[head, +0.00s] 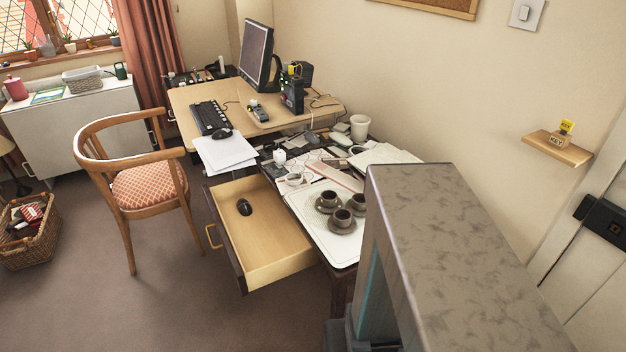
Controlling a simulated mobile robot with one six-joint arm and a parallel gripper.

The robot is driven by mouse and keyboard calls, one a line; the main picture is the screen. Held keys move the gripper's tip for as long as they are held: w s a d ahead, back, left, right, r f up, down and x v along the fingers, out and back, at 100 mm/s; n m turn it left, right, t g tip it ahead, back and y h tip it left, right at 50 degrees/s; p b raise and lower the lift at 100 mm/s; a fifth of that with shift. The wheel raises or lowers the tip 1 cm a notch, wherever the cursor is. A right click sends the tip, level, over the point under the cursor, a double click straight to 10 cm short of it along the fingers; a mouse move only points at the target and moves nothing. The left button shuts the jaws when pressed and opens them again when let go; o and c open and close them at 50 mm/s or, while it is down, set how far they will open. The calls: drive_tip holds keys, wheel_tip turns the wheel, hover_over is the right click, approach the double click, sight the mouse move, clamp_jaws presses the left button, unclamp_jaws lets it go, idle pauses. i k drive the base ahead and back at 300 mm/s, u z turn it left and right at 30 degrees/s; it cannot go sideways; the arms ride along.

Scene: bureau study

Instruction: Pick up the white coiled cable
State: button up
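A small pale, roundish item (293,179) lies on the cluttered lower desk top, just behind the open drawer. It may be the white coiled cable, but it is too small to tell for sure. A small white block-like item (279,157) stands just behind it. My gripper is not in view, so its state and its distance from these items do not show.
The open drawer (265,222) juts out and holds a black mouse (244,207). A white tray (341,243) with dark cups and saucers is on the desk's near end. A wooden chair (136,185) stands left. Carpet (165,300) in front is clear.

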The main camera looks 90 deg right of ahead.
sight(300, 175)
drive_tip(key=u, duration=0.05)
drive_tip(key=k, duration=1.65)
drive_tip(key=z, duration=0.6)
drive_tip(key=i, duration=1.65)
drive_tip(key=z, duration=0.05)
